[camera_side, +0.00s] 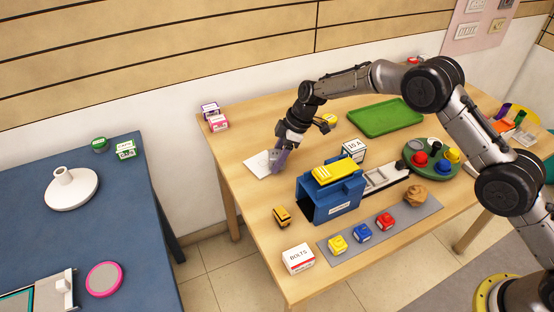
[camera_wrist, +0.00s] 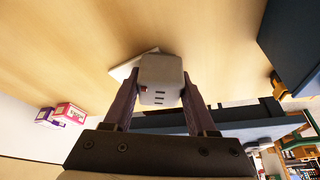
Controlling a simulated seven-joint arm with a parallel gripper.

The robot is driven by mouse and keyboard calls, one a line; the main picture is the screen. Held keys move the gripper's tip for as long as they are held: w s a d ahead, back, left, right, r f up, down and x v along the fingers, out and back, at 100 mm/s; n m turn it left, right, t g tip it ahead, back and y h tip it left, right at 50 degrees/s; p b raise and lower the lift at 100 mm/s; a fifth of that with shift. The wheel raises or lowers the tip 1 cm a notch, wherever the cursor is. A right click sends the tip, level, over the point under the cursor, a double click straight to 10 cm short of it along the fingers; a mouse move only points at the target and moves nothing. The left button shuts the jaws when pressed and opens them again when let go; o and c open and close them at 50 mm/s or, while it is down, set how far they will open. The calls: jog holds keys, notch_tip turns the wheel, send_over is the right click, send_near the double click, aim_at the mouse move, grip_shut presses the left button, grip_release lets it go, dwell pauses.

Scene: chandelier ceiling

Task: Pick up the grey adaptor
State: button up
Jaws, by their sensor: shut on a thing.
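The grey adaptor (camera_wrist: 161,78) is a small blocky piece with dark slots on its face. It sits between the two fingers of my gripper (camera_wrist: 160,90) in the wrist view, with a finger against each side. In the side view my gripper (camera_side: 279,160) points down at the back left of the wooden table, over the right part of a white card (camera_side: 257,165). The purplish fingers largely hide the adaptor there. A corner of the card shows behind the adaptor in the wrist view (camera_wrist: 124,68). I cannot tell whether the adaptor still touches the card.
A green tray (camera_side: 385,118) lies behind. Small boxes (camera_side: 218,123) stand at the back left corner.

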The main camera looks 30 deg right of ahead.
grip_shut()
notch_tip(320, 180, up, 9)
jog(key=shift+r, duration=0.2)
jog(key=shift+a+r+m, duration=0.35)
jog(key=shift+a+m, duration=0.1)
jog(key=shift+m, duration=0.15)
jog(key=a+m+t, duration=0.1)
jog(key=a+m, duration=0.1)
jog(key=m, duration=0.1)
send_near(267, 170)
jog(key=shift+h, duration=0.4)
jog(key=a+f, duration=0.1)
jog(key=w+a+f, duration=0.1)
jog(key=f, duration=0.1)
jog(key=w+a+f, duration=0.1)
jog(key=f, duration=0.1)
jog(key=shift+w+a+f, duration=0.1)
jog(key=shift+w+f, duration=0.05)
jog(key=shift+w, duration=0.05)
jog(key=shift+f, duration=0.15)
jog(key=o, duration=1.2)
grip_release()
jog(key=shift+o, duration=0.2)
